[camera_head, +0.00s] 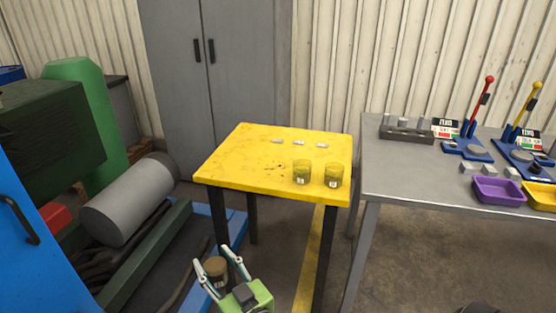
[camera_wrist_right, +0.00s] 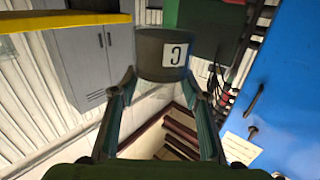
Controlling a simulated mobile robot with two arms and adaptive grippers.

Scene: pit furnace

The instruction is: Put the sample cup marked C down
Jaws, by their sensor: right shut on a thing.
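The sample cup marked C (camera_wrist_right: 163,52) is a dark brown cup with a white label bearing a C in the right wrist view. In the head view the same cup (camera_head: 216,267) shows low in the picture, in front of the yellow table (camera_head: 235,160) and below its top. My right gripper (camera_head: 211,256) is shut on it; the fingers also show on its two sides in the right wrist view (camera_wrist_right: 160,78). Two other labelled cups, one left (camera_head: 301,173) and one right (camera_head: 333,176), stand near the table's front right corner. My left gripper is not in view.
Three small pale tags (camera_head: 299,143) lie in a row at the back of the yellow table; its left front is clear. A grey bench (camera_head: 400,170) stands to the right with a purple tray (camera_head: 497,191) and lever presses. A blue machine (camera_head: 30,220) stands left.

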